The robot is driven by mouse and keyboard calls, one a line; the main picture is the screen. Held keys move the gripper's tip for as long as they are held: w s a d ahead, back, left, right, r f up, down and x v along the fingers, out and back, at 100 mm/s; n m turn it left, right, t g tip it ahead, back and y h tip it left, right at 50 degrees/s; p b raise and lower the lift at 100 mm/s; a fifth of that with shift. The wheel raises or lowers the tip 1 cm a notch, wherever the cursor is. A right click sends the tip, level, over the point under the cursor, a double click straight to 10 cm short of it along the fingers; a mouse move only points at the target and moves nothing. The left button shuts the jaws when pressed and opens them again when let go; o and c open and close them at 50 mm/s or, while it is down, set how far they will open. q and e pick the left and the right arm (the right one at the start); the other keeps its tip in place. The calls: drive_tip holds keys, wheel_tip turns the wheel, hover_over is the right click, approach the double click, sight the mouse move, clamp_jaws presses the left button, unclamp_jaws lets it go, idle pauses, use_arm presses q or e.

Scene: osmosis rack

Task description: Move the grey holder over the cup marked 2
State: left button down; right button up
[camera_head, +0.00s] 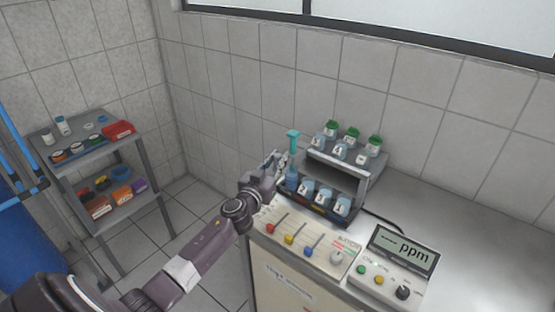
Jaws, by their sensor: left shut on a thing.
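The front row of the rack holds blue cups with white number labels. The cup marked 2 (305,188) stands left of the cups that seem to read 3 (324,196) and 1 (342,206). Another blue cup (291,182) stands at the left end, close to my gripper. An upright holder with a teal top (293,135) rises above this left-end cup; it looks teal rather than grey. My left gripper (279,164) is shut on the holder, left of the cup marked 2. The fingers' contact is small and partly hidden. My right gripper is out of view.
A slider panel (300,240) lies in front, and a ppm meter (400,250) at right. A shelf unit (85,155) stands far left. The right counter is clear.

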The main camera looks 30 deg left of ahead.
use_arm(q)
drive_tip(key=d, duration=0.7)
drive_tip(key=shift+s, duration=0.25)
drive_tip(key=c, duration=1.8)
unclamp_jaws()
drive_tip(key=shift+o, duration=0.2)
drive_tip(key=s+d, duration=0.2)
drive_tip(key=s, duration=1)
drive_tip(key=shift+d, duration=0.1)
